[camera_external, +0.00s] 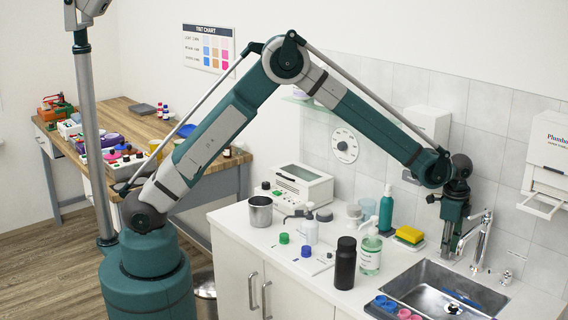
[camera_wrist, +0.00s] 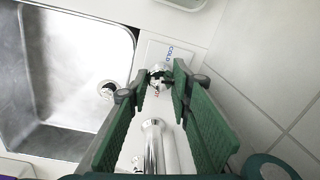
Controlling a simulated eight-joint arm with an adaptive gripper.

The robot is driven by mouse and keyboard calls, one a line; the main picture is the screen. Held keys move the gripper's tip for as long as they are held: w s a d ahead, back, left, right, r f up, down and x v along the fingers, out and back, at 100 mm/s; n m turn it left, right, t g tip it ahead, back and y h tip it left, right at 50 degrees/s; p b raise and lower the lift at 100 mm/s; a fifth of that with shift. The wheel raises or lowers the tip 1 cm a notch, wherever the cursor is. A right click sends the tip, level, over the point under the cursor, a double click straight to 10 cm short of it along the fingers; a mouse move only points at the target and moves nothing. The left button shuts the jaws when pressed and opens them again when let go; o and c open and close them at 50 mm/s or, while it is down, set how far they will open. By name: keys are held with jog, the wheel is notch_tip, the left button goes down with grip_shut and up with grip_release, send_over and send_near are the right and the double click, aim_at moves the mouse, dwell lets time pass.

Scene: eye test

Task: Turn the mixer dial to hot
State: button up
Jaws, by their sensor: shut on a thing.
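The mixer dial (camera_wrist: 160,71) is a small chrome knob on a pale plate (camera_wrist: 184,54) beside the sink in the wrist view. Blue COLD lettering shows beyond it, and red lettering, partly hidden, shows on the near side. My gripper (camera_wrist: 160,86) has its green fingers on both sides of the dial, shut on it. The fingertips cover part of the dial, and I cannot tell which way it points. In the external view my gripper (camera_external: 450,257) points down just left of the chrome faucet (camera_external: 484,236); the dial is hidden there. The faucet also shows in the wrist view (camera_wrist: 154,140).
The steel sink (camera_external: 412,284) lies in front of the faucet. A yellow sponge (camera_external: 409,234), a green bottle (camera_external: 386,212), a soap bottle (camera_external: 371,258) and a black bottle (camera_external: 345,265) stand to the left. A dispenser (camera_external: 550,150) hangs on the wall at right.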

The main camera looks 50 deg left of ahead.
jog(key=m+b, duration=0.1)
jog(key=m, duration=0.4)
jog(key=shift+m, duration=0.3)
dwell(0.4)
jog(key=o, duration=0.9)
